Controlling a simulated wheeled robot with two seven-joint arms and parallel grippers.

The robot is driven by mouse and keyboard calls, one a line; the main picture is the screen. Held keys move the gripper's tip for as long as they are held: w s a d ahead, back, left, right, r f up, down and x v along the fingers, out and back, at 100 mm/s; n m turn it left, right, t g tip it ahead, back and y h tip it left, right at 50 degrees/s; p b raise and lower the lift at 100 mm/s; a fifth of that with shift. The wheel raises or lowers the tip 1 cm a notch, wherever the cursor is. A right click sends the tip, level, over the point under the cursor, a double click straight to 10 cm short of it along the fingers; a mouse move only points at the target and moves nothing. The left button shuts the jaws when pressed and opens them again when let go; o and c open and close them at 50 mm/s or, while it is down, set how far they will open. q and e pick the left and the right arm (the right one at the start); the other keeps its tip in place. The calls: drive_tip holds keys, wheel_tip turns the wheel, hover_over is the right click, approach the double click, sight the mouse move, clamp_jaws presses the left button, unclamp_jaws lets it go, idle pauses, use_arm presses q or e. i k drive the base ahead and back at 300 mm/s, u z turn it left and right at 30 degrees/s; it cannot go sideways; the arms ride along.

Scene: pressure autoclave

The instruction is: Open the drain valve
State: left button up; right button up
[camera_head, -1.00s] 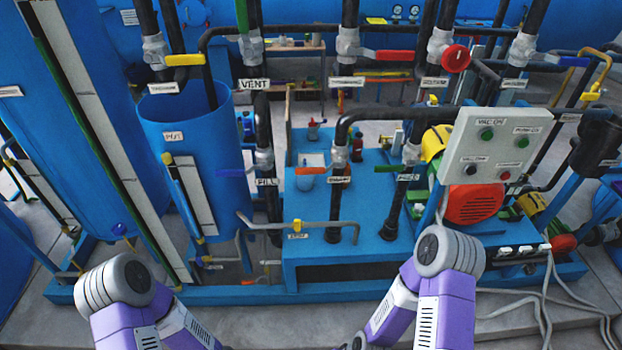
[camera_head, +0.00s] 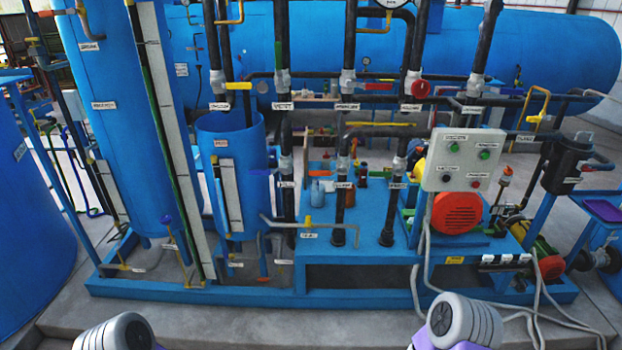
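I cannot pick out the drain valve for certain, because the labels are too small to read now. Candidates are several lever valves on the blue skid. A small yellow handle (camera_head: 308,221) is on a grey pipe low in front, with a label (camera_head: 309,235) below. Only the upper joints of my two arms show at the bottom edge. Neither gripper is in view.
A grey control box (camera_head: 463,160) with several buttons stands at the right above an orange-red motor cover (camera_head: 458,212). An open blue tank (camera_head: 230,130) stands left of the pipes. Pale hoses (camera_head: 420,290) trail over the floor. The concrete floor (camera_head: 290,325) in front is clear.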

sight(325, 173)
drive_tip(key=u, duration=0.6)
drive_tip(key=i, duration=1.45)
drive_tip(key=z, duration=0.7)
